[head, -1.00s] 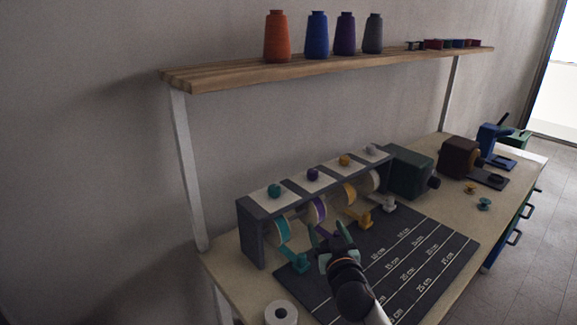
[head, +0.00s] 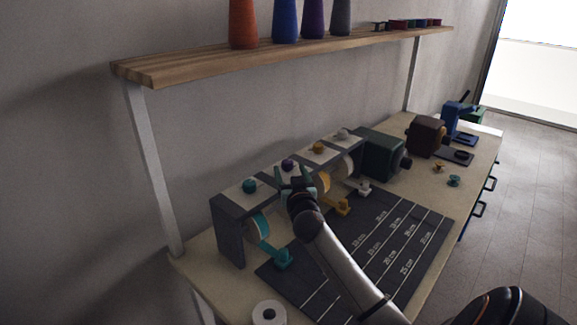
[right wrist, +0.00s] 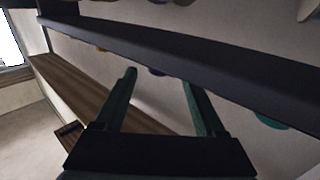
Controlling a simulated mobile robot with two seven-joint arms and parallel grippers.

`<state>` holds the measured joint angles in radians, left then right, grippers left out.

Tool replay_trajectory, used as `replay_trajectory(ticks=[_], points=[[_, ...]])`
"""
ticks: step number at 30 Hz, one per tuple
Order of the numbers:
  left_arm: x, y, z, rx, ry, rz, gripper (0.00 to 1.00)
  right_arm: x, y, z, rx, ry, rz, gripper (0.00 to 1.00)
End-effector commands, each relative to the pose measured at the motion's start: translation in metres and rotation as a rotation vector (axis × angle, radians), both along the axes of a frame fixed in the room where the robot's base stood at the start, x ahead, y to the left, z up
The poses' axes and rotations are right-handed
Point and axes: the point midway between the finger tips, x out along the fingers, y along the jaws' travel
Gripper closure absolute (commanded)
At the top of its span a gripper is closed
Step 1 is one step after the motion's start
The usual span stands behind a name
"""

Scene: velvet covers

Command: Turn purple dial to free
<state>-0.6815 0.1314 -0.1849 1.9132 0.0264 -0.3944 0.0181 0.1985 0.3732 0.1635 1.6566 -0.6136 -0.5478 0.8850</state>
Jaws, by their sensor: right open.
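The purple dial (head: 287,165) sits on a white plate on top of the grey tape rack, between a teal dial (head: 250,186) and a yellow dial (head: 318,148). My right gripper (head: 296,178) is open and empty just in front of the purple dial, with its teal fingers pointing at the rack's top. In the right wrist view, a small part of the purple dial (right wrist: 157,72) shows between the fingertips (right wrist: 158,79), mostly hidden by the rack's dark edge. Contact cannot be told. The dial's markings and setting are not readable. My left gripper is not in view.
The grey tape rack (head: 229,232) holds rolls of tape; my arm covers the purple one. A wooden shelf (head: 180,68) with thread cones hangs above. A dark measuring mat (head: 420,235) lies in front. A green machine (head: 378,153) stands right of the rack.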

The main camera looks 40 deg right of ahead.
Motion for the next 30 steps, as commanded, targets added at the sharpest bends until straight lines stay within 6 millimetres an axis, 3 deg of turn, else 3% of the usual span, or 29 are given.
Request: replay_trajectory(ticks=[9, 20, 30], points=[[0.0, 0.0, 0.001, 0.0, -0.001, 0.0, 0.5, 0.024, -0.016, 0.001, -0.002, 0.0, -0.001, 0.28], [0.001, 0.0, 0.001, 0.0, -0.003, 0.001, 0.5, 0.026, -0.017, 0.0, -0.001, 0.001, -0.001, 0.29], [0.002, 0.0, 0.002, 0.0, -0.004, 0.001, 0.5, 0.026, -0.017, 0.0, -0.001, 0.001, -0.001, 0.67]])
